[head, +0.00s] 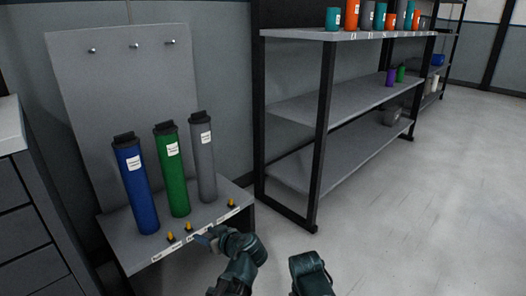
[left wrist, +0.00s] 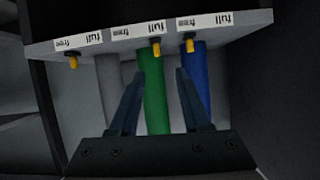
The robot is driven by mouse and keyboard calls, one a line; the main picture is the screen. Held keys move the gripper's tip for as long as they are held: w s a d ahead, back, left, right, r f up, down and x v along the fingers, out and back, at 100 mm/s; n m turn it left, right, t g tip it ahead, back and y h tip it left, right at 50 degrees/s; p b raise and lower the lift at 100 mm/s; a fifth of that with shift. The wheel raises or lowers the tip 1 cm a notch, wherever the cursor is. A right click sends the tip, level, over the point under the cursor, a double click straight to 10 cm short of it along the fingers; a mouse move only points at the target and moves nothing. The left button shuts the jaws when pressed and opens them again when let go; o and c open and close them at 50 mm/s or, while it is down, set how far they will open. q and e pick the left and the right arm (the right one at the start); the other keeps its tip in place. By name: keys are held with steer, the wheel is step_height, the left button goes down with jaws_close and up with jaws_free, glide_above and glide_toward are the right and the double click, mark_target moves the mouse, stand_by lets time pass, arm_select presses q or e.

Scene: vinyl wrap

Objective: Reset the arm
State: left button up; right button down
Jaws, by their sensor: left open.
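My left gripper (head: 203,238) is at the front edge of the grey stand (head: 120,243), close to its yellow levers. In the left wrist view my left gripper (left wrist: 160,72) is open, with nothing between its two fingers. A blue roll (head: 137,187), a green roll (head: 173,172) and a grey roll (head: 203,160) stand upright on the stand, each with a black cap and white label. Yellow levers (head: 171,237) stick out along the labelled front edge. The wrist view appears upside down, with the green roll (left wrist: 154,95) behind the fingers. My right gripper's fingers do not show.
A grey shelf rack (head: 345,120) stands to the right, with orange and teal cups (head: 352,15) on top. Pegs (head: 135,45) stick out from the stand's back panel. A dark drawer cabinet (head: 25,220) is at the left. The floor (head: 430,200) at right is clear.

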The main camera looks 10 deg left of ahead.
arm_select(q)
steer(key=s+d+r+m+g+h+p, duration=0.2)
steer(key=s+d+m+g+h+p, duration=0.65)
steer(key=s+d+m+p, duration=0.85)
step_height(320, 180, up, 38)
steer(key=d+n+p, duration=0.2)
steer(key=n+p, duration=0.1)
steer(key=p, duration=3.1)
steer(key=shift+w+f, duration=0.2)
steer(key=shift+w, duration=0.25)
steer(key=shift+h, duration=0.25)
